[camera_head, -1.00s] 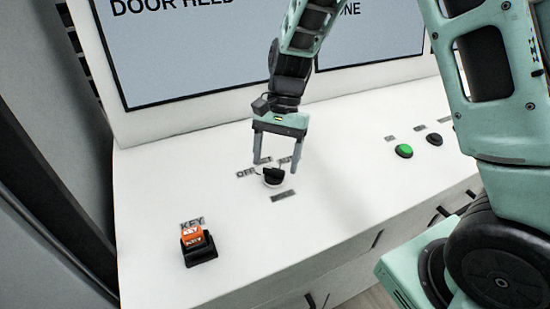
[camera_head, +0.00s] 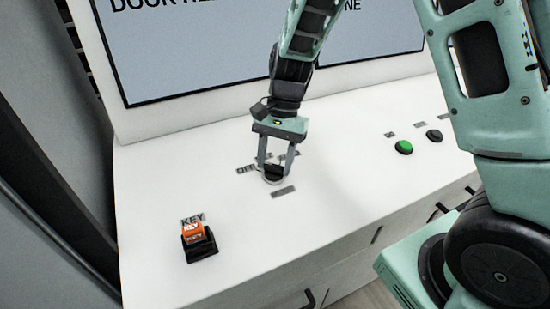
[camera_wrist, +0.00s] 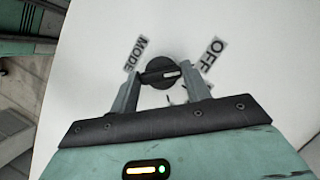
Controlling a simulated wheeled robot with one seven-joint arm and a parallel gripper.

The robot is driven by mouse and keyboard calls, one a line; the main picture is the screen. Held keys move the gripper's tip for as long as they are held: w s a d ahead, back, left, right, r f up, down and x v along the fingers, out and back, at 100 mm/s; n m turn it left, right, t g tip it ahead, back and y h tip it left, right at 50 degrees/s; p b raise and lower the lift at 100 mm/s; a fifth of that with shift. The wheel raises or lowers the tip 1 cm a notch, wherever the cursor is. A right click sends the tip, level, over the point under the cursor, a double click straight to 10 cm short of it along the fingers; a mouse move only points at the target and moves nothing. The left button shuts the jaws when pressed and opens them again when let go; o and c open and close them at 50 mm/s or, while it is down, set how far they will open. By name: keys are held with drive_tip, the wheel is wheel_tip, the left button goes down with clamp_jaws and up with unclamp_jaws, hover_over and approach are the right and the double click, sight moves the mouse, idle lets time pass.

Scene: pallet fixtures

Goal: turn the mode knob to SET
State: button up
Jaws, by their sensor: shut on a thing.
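The black mode knob (camera_head: 272,177) sits on a round base on the white console top, and its dark round body also shows in the wrist view (camera_wrist: 158,86). In the wrist view a white mark on its bar lies toward the right, on the side of the OFF label (camera_wrist: 213,55). A MODE label (camera_wrist: 138,53) is at its left. My gripper (camera_head: 274,166) points down with a finger on either side of the knob's bar, shut on it. The other position labels are partly hidden by my gripper and I cannot read SET.
An orange key switch (camera_head: 196,236) in a black holder, with a KEY label, stands at the front left. A green button (camera_head: 403,148) and a dark button (camera_head: 434,135) are to the right. A display screen (camera_head: 200,50) rises behind. The console top (camera_head: 340,190) between is clear.

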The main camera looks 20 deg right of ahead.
drive_tip(key=m, duration=0.2)
drive_tip(key=m+t, duration=0.1)
drive_tip(key=m, duration=0.1)
drive_tip(key=shift+s+d+r+t+y, duration=0.1)
drive_tip(key=shift+t+y, duration=0.2)
drive_tip(key=shift+m+t, duration=0.8)
drive_tip(key=shift+m, duration=1.4)
drive_tip(key=o, duration=1)
drive_tip(key=shift+s, duration=0.1)
drive_tip(key=shift+y, duration=0.3)
drive_tip(key=b+v, duration=0.1)
drive_tip(key=v, duration=1.6)
drive_tip(key=shift+r, duration=0.2)
